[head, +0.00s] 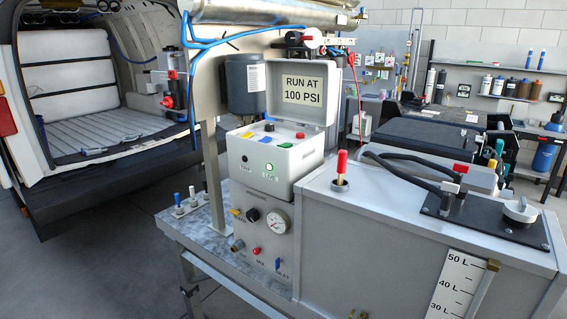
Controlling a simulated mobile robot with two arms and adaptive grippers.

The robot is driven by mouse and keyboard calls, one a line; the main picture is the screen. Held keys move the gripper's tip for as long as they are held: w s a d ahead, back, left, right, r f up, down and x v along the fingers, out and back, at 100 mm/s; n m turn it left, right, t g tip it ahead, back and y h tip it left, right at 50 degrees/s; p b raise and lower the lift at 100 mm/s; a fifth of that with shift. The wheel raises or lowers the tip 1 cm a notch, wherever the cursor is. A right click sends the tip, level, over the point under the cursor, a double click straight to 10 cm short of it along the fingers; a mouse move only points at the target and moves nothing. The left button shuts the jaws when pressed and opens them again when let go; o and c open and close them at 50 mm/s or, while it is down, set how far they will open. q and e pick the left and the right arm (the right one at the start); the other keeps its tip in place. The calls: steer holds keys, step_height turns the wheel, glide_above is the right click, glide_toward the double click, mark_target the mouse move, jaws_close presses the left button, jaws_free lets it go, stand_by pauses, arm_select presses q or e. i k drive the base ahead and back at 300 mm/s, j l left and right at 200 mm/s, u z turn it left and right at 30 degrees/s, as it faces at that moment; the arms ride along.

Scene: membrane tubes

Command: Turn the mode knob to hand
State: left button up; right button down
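A light grey control box (258,185) stands on the bench with its lid (303,98) raised; the lid's label reads "RUN AT 100 PSI". On its top are a black knob (269,127), a red button (300,135), and yellow, blue and green parts. Its front has a small dark round part (246,158) and a green ring (268,167), each over a small label too blurred to read. Which control is the mode knob, and its setting, I cannot tell. Neither of my grippers is in view.
Below the box is a panel with a gauge (276,222) and small valves. A grey tank (400,225) with a red-handled lever (341,165) stands right of it. A dark cylinder (245,85) and blue hoses are behind. A van (95,95) stands open at left.

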mark_target(268, 128)
steer(key=i+j+z, duration=0.1)
steer(key=i+j, duration=0.15)
steer(key=i, duration=0.25)
steer(key=i+j+z, duration=0.1)
steer(key=i+j, duration=0.15)
steer(key=i, duration=0.2)
